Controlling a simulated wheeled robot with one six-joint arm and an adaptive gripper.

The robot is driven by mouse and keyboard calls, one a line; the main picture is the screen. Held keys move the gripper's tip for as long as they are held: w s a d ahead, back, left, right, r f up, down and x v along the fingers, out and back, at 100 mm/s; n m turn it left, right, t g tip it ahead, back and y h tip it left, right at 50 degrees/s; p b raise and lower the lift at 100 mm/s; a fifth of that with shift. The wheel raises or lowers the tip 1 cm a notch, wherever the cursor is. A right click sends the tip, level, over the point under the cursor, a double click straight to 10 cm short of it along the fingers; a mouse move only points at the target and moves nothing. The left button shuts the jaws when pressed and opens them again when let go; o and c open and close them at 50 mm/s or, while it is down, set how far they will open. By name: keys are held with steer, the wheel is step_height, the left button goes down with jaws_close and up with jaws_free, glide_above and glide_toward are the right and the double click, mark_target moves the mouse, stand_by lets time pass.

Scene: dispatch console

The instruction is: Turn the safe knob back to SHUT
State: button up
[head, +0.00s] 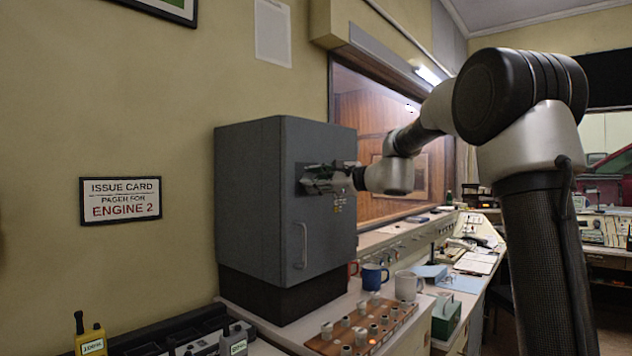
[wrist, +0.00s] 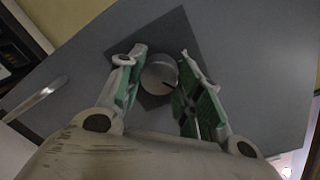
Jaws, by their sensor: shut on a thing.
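The grey safe (head: 247,200) stands on a dark base against the wall, its door (head: 325,235) closed. The round grey safe knob (wrist: 158,72) sits on a darker square plate (wrist: 175,28) on the door and shows between my fingers in the wrist view. A dark pointer line on the knob points toward the lower right of that view. My gripper (head: 322,178), also in the wrist view (wrist: 162,66), is shut on the knob, with a green-padded finger on each side. In the head view the gripper hides the knob. I cannot read any SHUT mark.
The door's bar handle (head: 302,246) is below and left of the knob. A wooden rack of small pegs (head: 365,325), a blue mug (head: 373,277) and a white mug (head: 407,286) stand on the counter near the safe. Yellow and grey radios are at lower left.

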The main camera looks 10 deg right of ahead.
steer(key=n, duration=1)
steer(key=shift+a+n+h, duration=0.1)
steer(key=shift+n+h, duration=0.2)
steer(key=shift+h, duration=0.1)
stand_by(0.4)
steer(key=o, duration=1.1)
steer(key=shift+c, duration=0.2)
steer(key=shift+s, duration=0.1)
steer(key=f+v, duration=0.1)
steer(key=v, duration=1.1)
steer(key=shift+r, duration=0.35)
